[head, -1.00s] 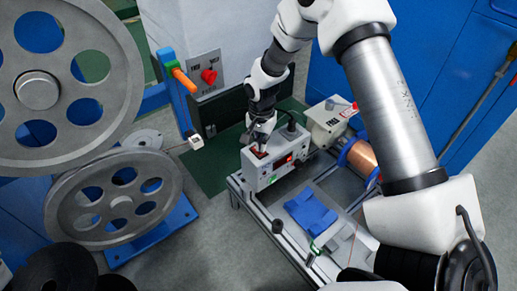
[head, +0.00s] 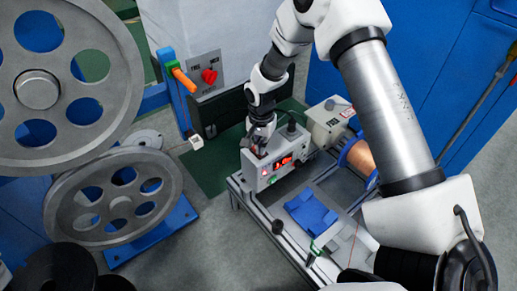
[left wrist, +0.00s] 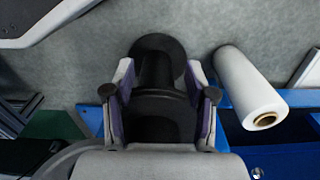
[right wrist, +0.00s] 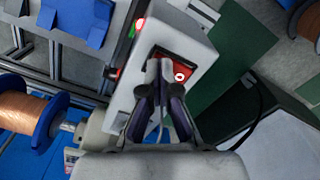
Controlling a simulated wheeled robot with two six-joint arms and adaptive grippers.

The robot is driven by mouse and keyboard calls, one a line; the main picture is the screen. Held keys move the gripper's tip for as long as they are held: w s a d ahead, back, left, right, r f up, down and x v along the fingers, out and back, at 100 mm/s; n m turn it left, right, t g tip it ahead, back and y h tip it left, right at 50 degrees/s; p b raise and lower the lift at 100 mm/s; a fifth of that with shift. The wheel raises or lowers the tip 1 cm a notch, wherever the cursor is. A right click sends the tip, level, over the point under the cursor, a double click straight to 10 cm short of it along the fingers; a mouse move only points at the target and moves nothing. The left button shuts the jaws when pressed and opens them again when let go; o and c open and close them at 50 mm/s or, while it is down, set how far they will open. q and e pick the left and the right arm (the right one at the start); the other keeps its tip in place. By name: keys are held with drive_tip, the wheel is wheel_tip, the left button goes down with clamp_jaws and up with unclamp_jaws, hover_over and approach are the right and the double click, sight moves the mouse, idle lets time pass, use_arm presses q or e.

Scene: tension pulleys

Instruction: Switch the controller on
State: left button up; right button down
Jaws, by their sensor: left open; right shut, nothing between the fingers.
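My right gripper (head: 258,148) is shut and empty, pointing down at the switch. In the right wrist view its fingertips (right wrist: 160,66) overlap the switch; whether they touch it I cannot tell. My left gripper (left wrist: 160,92) is open, away from the controller, above a dark round-based object.
A metal frame (head: 290,245) carries a blue part (head: 312,215), a cream box (head: 327,122) and a copper wire spool (head: 362,158). Large grey pulleys (head: 108,200) stand at the left. A red knob (head: 210,76) is on a panel behind.

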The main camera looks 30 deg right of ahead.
wheel_tip(320, 180, up, 7)
drive_tip(key=p, duration=0.8)
drive_tip(key=shift+f, duration=0.1)
